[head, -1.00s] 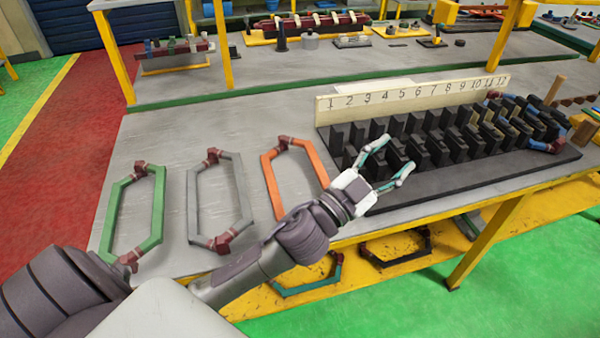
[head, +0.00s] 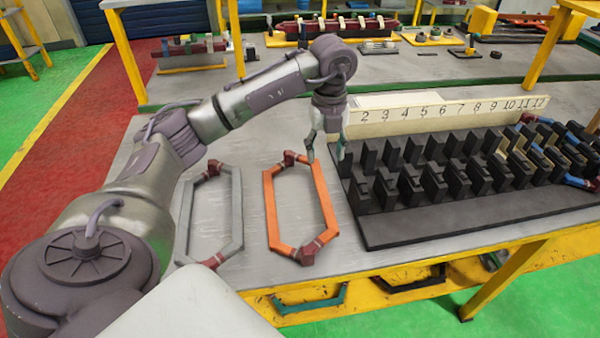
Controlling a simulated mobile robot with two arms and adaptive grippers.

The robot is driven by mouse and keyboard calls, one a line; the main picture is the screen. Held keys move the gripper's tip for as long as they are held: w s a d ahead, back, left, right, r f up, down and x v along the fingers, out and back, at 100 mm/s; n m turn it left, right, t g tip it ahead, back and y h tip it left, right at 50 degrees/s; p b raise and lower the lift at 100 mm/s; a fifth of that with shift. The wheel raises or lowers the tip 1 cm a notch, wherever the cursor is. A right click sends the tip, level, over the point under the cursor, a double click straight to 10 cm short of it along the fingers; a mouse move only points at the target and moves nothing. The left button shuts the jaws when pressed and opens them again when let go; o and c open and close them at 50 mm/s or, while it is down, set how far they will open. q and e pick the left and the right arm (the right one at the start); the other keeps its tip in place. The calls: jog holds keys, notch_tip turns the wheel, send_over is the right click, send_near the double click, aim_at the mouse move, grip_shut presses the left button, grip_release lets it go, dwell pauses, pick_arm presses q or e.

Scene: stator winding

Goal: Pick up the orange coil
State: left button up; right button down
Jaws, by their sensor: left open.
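The orange coil (head: 270,206), a long six-sided ring with dark red wrapped ends, lies flat on the grey bench in the head view. My left gripper (head: 327,158) points down near the coil's far end, just to its right, by the left end of the slotted black block. Its fingers are apart with nothing between them. I cannot tell its exact height above the bench. The coil is not held. My right gripper is not in view.
A grey coil (head: 237,205) lies left of the orange one, partly behind my left arm. The black slotted block (head: 400,229) with a numbered board (head: 450,117) fills the right side. More coils lie on the yellow lower shelf.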

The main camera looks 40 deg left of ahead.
aim_at(323, 190)
pick_arm(q)
notch_tip(323, 190, down, 8)
jog(key=shift+r+p, duration=0.1)
jog(key=shift+p, duration=0.45)
notch_tip(323, 190, down, 4)
jog(key=shift+s+d+f+p, duration=0.1)
jog(key=shift+p, duration=0.75)
jog(key=shift+f, duration=0.55)
grip_shut()
jog(key=shift+r, duration=0.1)
